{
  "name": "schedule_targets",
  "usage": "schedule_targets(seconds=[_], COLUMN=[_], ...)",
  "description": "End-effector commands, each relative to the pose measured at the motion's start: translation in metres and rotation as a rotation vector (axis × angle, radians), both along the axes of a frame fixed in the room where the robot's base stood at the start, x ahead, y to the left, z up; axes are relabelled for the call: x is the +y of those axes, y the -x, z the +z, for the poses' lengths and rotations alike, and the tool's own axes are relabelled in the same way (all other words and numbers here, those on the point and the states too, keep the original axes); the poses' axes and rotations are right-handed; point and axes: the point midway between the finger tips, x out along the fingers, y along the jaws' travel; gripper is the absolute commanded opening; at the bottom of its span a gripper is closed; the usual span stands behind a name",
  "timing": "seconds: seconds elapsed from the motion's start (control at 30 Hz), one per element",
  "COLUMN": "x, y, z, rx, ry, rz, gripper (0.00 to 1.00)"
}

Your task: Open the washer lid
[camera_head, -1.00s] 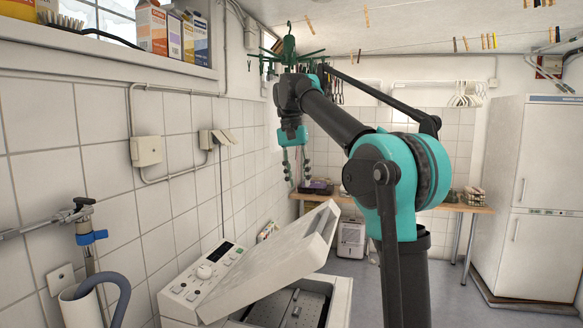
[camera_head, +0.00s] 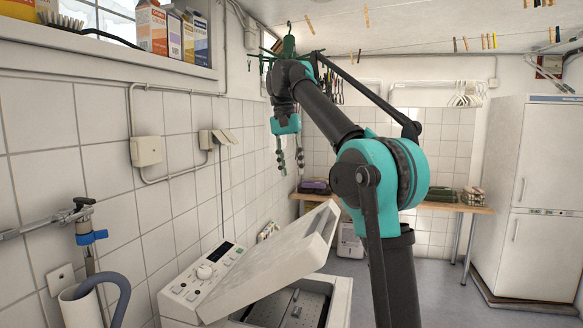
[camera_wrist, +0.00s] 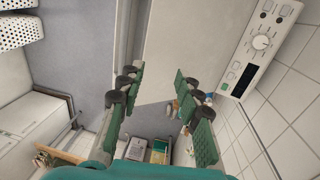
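The washer (camera_head: 341,297) is a white top-loader at the bottom middle of the head view, with a control panel (camera_head: 208,271) along its left. Its white lid (camera_head: 268,270) stands tilted partly open, with the dark opening showing below it. The lid also shows as a pale slab in the wrist view (camera_wrist: 185,45), beside the control panel (camera_wrist: 262,42). My gripper (camera_head: 290,168) points down above and behind the lid, apart from it. Its two green fingers are spread with nothing between them in the wrist view (camera_wrist: 155,95).
The tiled wall (camera_head: 110,180) with pipes runs along the left. A blue-handled tap (camera_head: 91,238) and grey hose are at the lower left. A wooden table (camera_head: 455,207) and a white fridge (camera_head: 530,190) stand behind. Grey floor is open at the right.

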Motion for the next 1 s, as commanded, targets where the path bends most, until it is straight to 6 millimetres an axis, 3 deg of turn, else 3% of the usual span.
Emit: schedule_targets(seconds=[0.03,0.17,0.3,0.53,0.8,1.0], x=[0.0,-0.006,-0.034,-0.112,-0.196,-0.231], y=[0.0,-0.001,-0.005,-0.005,0.014,0.031], z=[0.0,-0.003,-0.019,-0.066,-0.114,-0.133], rx=[0.0,0.002,0.01,0.046,0.108,0.151], ry=[0.0,-0.01,-0.071,-0.256,-0.486,-0.607], rz=[0.0,-0.027,-0.187,-0.67,-1.227,-1.486], gripper=[0.34,0.18,0.01,0.0,0.0,0.0])
